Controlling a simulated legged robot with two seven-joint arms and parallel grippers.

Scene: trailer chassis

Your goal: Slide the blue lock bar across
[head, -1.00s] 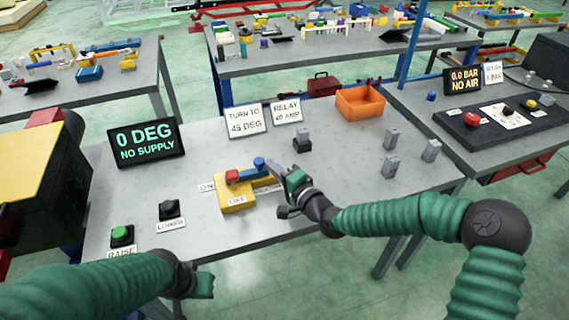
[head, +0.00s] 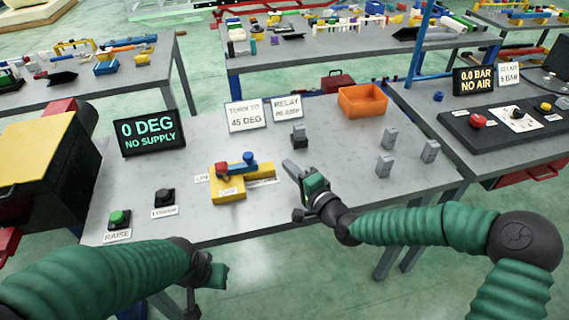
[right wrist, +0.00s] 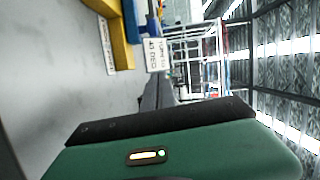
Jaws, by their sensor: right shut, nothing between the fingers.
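A yellow block (head: 228,191) with ON and OFF labels sits on the near table. A blue bar (head: 237,165) with a blue knob (head: 249,157) lies along its top, and a red piece (head: 222,169) is at its left end. In the right wrist view the yellow block (right wrist: 121,45) and some blue (right wrist: 131,20) show at the top left. My right gripper (head: 289,169) is shut and empty, to the right of the block and apart from it. My left gripper (head: 215,275) is at the table's front edge; its jaws are unclear.
A display (head: 149,132) reads 0 DEG, NO SUPPLY. Signs (head: 246,115) and an orange bin (head: 362,100) stand at the back. Grey blocks (head: 386,164) stand on the right. A green RAISE button (head: 118,218) and a black button (head: 165,197) are at left.

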